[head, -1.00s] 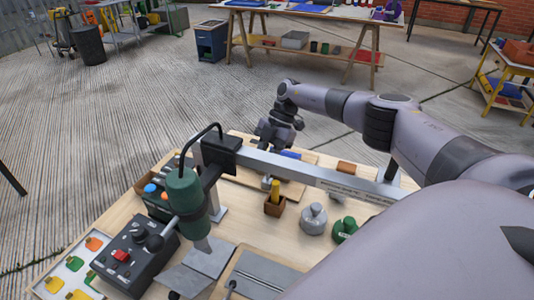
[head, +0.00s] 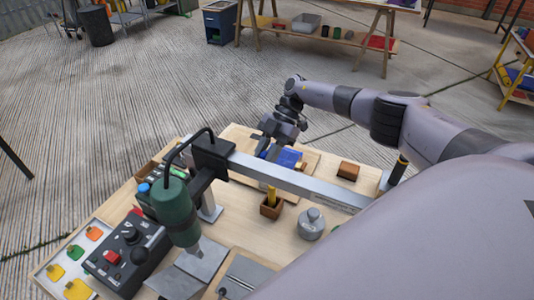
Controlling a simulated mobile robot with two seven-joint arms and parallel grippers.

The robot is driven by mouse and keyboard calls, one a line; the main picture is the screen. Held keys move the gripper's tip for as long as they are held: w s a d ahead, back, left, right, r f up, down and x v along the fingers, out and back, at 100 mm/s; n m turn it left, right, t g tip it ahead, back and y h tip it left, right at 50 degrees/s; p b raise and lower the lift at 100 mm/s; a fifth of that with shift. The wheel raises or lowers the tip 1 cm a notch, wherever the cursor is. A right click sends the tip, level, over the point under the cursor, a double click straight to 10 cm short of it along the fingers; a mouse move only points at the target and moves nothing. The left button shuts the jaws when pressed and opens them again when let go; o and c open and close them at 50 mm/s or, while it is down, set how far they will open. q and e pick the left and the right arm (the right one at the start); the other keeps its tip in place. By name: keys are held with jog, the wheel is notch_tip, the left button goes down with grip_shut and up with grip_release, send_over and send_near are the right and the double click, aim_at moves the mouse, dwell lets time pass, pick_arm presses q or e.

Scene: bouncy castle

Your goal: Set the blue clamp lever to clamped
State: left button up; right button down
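A blue part (head: 288,157) lies on a wooden board on the bench, behind the grey metal rail. I cannot make out a separate lever handle or its setting; the rail and my gripper hide some of this area. My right gripper (head: 268,149) points down at the left end of the blue part. Its dark fingers look apart, with nothing seen between them. Whether they touch the blue part cannot be told. My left gripper is not in view.
The rail (head: 300,183) crosses the bench, with a green drill-like tool (head: 175,212) at its left end. A control box (head: 127,258), a wooden cup (head: 271,208) with a yellow handle, a grey weight (head: 311,224) and a brown block (head: 348,170) stand around it.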

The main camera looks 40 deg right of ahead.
jog(key=shift+r, duration=0.1)
dwell(0.3)
jog(key=c, duration=1.2)
grip_release()
jog(key=shift+o, duration=0.2)
jog(key=b+v, duration=0.2)
jog(key=v, duration=0.5)
